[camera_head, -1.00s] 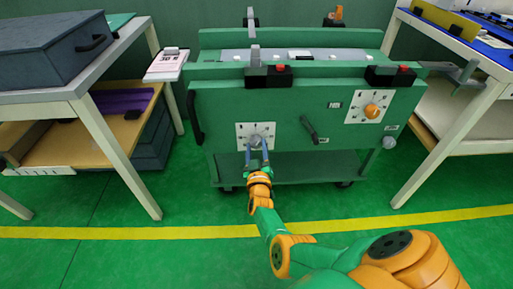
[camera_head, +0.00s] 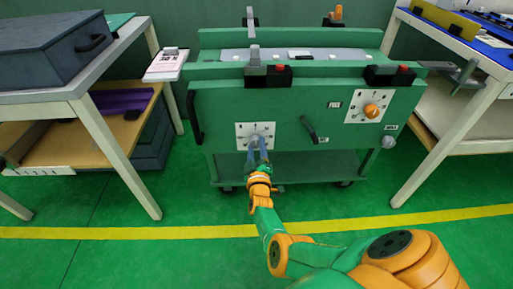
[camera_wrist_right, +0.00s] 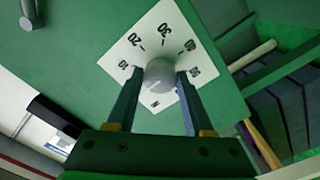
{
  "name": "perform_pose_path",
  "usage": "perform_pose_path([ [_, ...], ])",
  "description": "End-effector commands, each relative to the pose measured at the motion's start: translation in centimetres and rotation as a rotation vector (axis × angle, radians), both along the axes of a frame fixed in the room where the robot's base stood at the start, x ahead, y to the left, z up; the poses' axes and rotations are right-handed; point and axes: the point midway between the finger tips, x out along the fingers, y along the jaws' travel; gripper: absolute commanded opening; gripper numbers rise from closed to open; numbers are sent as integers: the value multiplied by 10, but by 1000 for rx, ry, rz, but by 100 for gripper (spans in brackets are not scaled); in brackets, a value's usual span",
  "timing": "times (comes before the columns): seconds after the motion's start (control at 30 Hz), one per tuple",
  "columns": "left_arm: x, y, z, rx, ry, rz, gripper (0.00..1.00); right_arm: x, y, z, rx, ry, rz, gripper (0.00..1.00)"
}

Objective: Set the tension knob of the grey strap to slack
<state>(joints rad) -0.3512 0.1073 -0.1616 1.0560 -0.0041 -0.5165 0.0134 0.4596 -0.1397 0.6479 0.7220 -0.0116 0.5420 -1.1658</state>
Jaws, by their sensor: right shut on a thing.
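A grey round knob (camera_head: 255,141) sits on a white dial plate (camera_head: 241,131) at the lower left of the green cart's front. In the right wrist view the knob (camera_wrist_right: 159,73) is surrounded by printed marks and numbers on its plate (camera_wrist_right: 183,22). My right gripper (camera_head: 257,150) reaches up from below and is shut on the knob, one blue finger on each side, as the right wrist view also shows (camera_wrist_right: 158,86). I cannot tell clearly which mark the knob points at. A grey strap-like strip (camera_head: 340,54) lies along the cart's top. My left gripper is not seen.
A second dial with an orange knob (camera_head: 371,111) is at the cart's right, with a dark lever (camera_head: 309,129) between the dials. Black clamps with red buttons (camera_head: 281,69) sit on the top edge. Tables stand on both sides; the green floor in front is open.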

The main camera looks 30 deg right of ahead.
Motion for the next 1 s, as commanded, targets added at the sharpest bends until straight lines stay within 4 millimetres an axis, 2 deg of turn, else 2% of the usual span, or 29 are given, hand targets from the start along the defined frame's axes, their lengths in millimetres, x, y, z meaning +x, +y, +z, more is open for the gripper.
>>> perform_pose_path([
  [0.27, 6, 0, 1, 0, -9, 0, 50, 0, 0, 0, -3, 1, 1, 0],
  [0.3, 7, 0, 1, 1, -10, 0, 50, 0, 0, 0, -3, 1, 1, 57],
  [0.4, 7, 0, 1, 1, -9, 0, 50, 0, 0, 0, -2, 0, 1, 82],
  [0.73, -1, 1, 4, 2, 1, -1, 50, -4, 3, 2, 0, 1, 1, 82],
  [1.0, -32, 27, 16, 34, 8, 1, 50, -49, 30, 5, 0, 3, 1, 82],
])
